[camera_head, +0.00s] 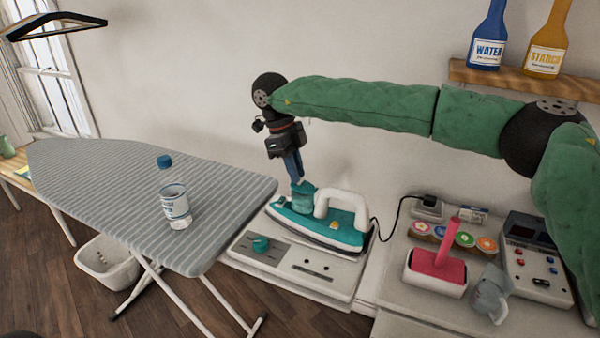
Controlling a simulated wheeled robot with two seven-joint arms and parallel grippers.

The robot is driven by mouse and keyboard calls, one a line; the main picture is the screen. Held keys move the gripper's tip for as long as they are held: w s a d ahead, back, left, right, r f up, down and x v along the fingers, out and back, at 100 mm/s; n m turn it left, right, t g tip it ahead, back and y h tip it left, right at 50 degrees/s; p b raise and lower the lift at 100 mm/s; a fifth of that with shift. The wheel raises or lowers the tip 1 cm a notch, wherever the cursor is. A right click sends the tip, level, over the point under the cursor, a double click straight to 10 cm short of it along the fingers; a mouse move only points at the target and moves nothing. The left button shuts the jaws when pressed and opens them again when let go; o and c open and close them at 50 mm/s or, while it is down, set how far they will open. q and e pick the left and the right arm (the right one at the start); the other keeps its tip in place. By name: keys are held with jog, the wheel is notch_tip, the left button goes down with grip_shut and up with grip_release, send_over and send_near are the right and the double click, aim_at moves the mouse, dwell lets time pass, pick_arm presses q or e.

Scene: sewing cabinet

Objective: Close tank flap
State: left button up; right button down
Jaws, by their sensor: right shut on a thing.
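A teal and white iron (325,225) rests on a white station with a dial, its white handle toward the right. At the left front end of the iron a small teal piece, which looks like the tank flap (301,197), stands up from the body. My right gripper (296,178) points down from above with its blue fingers shut on this teal piece. The fingers hide part of it, and its exact angle is hard to tell. My left gripper is not in view.
A pink-handled lint roller (437,268), several round coloured lids and a control box (538,262) sit to the right. A cord (386,232) runs behind the iron.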

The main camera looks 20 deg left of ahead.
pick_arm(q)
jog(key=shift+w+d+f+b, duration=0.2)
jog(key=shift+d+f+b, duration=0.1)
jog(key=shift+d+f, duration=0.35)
pick_arm(e)
jog(key=shift+a+f+h, duration=0.25)
jog(key=shift+f+h, duration=0.2)
jog(key=shift+h, duration=0.35)
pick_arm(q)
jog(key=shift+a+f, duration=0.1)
pick_arm(e)
jog(key=c, duration=1.3)
grip_release()
jog(key=shift+w, duration=0.1)
jog(key=shift+c, duration=0.2)
jog(key=shift+r, duration=0.1)
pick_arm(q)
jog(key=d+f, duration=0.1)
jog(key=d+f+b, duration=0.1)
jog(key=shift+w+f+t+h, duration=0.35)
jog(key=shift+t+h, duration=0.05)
pick_arm(e)
jog(key=v, duration=0.7)
jog(key=shift+a+r, duration=0.2)
jog(key=shift+r, duration=0.05)
